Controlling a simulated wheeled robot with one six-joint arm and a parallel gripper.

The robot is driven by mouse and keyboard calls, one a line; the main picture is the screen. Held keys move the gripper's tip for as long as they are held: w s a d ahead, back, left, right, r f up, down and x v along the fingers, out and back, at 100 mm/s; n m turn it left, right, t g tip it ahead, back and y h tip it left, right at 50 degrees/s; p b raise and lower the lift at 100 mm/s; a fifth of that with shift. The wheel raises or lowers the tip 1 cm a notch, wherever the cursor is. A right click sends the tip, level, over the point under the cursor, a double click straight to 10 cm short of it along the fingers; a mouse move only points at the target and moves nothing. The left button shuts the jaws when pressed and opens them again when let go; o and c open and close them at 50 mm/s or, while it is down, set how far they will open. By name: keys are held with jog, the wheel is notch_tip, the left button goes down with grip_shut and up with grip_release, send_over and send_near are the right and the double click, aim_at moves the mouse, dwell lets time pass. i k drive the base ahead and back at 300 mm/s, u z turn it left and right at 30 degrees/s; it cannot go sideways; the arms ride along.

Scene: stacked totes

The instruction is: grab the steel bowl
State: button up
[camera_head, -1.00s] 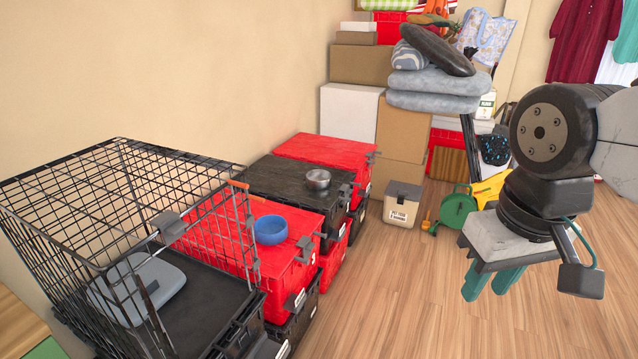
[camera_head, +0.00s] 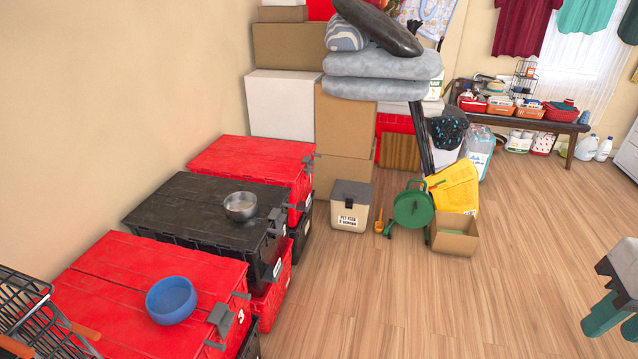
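The steel bowl (camera_head: 240,207) is small, round and silver-grey. It sits upright on the black lid of a stacked tote (camera_head: 185,208), near the lid's right side. My gripper (camera_head: 606,318) shows at the right edge of the head view, with teal fingers pointing down and partly cut off by the frame. It is well to the right of the bowl, over the wooden floor, and touches nothing that I can see. I cannot make out clearly how far its fingers are apart.
A blue bowl (camera_head: 171,300) sits on the nearer red tote (camera_head: 110,290). Another red tote (camera_head: 250,160) stands behind the black one. A wire crate (camera_head: 30,315) is at lower left. A pet food bin (camera_head: 351,205) and green reel (camera_head: 412,208) stand on the floor. Open floor lies right of the totes.

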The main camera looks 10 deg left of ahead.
aim_at(241, 206)
jog(key=z, duration=0.3)
jog(key=i, duration=1.35)
jog(key=u, duration=0.45)
jog(key=i, duration=0.85)
jog(key=u, duration=1.15)
jog(key=i, duration=0.5)
jog(key=u, duration=0.5)
